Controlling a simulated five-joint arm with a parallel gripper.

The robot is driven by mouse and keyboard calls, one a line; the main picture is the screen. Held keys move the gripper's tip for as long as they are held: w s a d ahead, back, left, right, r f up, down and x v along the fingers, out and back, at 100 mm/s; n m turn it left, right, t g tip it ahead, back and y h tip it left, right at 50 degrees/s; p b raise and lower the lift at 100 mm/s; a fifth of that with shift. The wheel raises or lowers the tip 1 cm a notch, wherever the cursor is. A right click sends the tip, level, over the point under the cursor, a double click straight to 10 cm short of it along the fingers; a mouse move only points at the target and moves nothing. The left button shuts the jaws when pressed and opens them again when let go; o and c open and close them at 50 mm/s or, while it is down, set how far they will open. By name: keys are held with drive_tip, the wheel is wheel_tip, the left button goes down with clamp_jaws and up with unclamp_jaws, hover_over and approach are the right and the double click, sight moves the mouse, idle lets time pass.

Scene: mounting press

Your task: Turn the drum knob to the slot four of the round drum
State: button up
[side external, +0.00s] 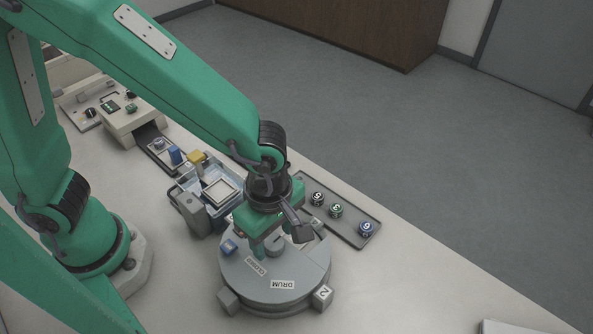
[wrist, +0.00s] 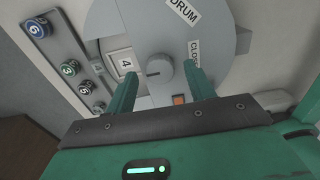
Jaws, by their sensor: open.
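The round grey drum (side external: 240,278) stands on the bench with DRUM and CLOSE labels on its top; it also shows in the wrist view (wrist: 220,35). Its round grey knob (wrist: 160,69) bears a pale index mark on the side toward a white plate marked 4 (wrist: 124,62). My gripper (wrist: 161,72) is open, with one finger on either side of the knob; whether either finger touches it I cannot tell. In the side view my gripper (side external: 262,243) is low over the drum top and hides much of the knob.
A block marked 2 (side external: 323,296) sits at the drum's edge.

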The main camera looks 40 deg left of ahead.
sight(272, 237)
drive_tip(key=shift+r, duration=3.5)
drive_tip(key=shift+w+a+r+m, duration=0.25)
drive_tip(key=shift+a+r+m, duration=0.05)
drive_tip(key=shift+a, duration=0.2)
drive_tip(key=a+r+m+t, duration=0.2)
drive_tip(key=a+r+m, duration=0.2)
drive_tip(key=a+m, duration=0.4)
drive_tip(key=s+a+r+m+t, duration=0.1)
drive_tip(key=a+r+m+t, duration=0.2)
drive_tip(key=a+m, duration=0.6)
drive_tip(key=a+r, duration=0.2)
drive_tip(key=a, duration=0.3)
drive_tip(key=shift+s+a+r+t, duration=0.2)
drive_tip(key=shift+s+a+t, duration=0.05)
drive_tip(key=shift+s+t, duration=0.05)
